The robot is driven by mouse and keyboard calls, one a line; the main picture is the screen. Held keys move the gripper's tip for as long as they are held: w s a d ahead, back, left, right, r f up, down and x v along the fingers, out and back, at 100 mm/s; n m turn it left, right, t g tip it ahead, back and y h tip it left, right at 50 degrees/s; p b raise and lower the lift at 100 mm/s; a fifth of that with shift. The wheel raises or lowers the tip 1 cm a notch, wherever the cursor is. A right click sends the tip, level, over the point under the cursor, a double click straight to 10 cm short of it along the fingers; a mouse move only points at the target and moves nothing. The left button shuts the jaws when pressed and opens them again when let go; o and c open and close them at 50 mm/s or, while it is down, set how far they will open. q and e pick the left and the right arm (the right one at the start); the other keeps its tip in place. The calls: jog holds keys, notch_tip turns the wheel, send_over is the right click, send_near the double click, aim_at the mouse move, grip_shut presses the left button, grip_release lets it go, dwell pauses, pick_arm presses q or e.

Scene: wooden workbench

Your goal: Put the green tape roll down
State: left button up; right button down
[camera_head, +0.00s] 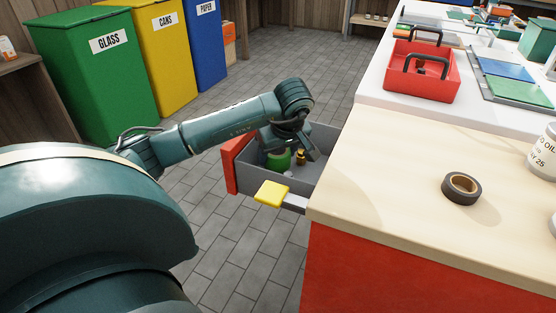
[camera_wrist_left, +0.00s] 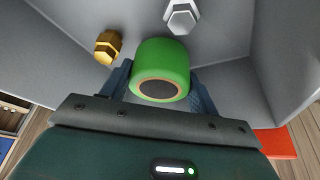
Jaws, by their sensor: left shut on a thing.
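The green tape roll (camera_head: 279,160) is inside the open grey drawer (camera_head: 297,183) of the workbench. In the left wrist view the green tape roll (camera_wrist_left: 162,62) sits between the two fingers of my left gripper (camera_wrist_left: 162,88), which is shut on it. The gripper reaches down into the drawer (camera_wrist_left: 228,25). I cannot tell whether the roll touches the drawer floor. My right gripper is not in view.
A black tape roll (camera_head: 461,188) lies on the wooden benchtop (camera_head: 400,190). A red tote (camera_head: 421,75) stands farther back. Much of the benchtop's left part is clear.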

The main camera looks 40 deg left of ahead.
pick_arm(q)
jog(key=shift+f, duration=0.75)
jog(key=shift+r, duration=0.1)
jog(key=o, duration=0.7)
